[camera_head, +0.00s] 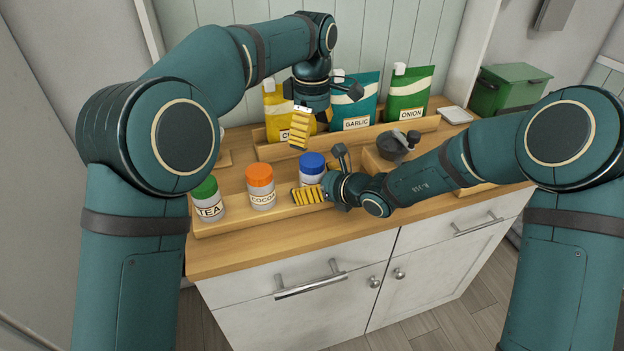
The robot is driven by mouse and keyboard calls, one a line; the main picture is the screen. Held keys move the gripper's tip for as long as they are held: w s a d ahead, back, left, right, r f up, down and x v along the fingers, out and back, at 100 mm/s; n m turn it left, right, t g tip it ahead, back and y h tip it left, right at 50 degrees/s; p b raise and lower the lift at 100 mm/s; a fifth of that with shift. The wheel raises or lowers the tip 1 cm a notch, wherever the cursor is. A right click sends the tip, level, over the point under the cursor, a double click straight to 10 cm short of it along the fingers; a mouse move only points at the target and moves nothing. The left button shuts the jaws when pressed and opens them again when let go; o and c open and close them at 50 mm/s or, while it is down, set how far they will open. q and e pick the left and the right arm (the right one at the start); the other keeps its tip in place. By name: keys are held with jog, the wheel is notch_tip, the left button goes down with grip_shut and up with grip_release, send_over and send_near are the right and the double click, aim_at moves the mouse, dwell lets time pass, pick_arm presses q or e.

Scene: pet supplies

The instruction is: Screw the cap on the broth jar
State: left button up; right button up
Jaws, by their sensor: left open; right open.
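A jar with a blue cap (313,161) and a pale body stands in the wooden tray on the counter. Its label is partly hidden by my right gripper, so I cannot read whether it says broth. The blue cap sits on top of the jar; how tightly, I cannot tell. My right gripper (324,176) is open at the jar's right and front, one finger low before it and one raised beside it. Whether they touch it is unclear. My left gripper (322,110) is open and empty, above and behind the jar, in front of the bags.
Behind are a yellow bag (272,118), a GARLIC bag (357,108) and an ONION bag (408,97). A grey mortar (394,149) and green bin (500,92) are right.

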aim_at(312, 159)
grip_shut()
pick_arm(q)
jog(key=shift+m, duration=2.3)
jog(key=shift+f, duration=4.05)
jog(key=c, duration=1.3)
jog(key=m, duration=0.6)
pick_arm(e)
jog(key=shift+w, duration=0.1)
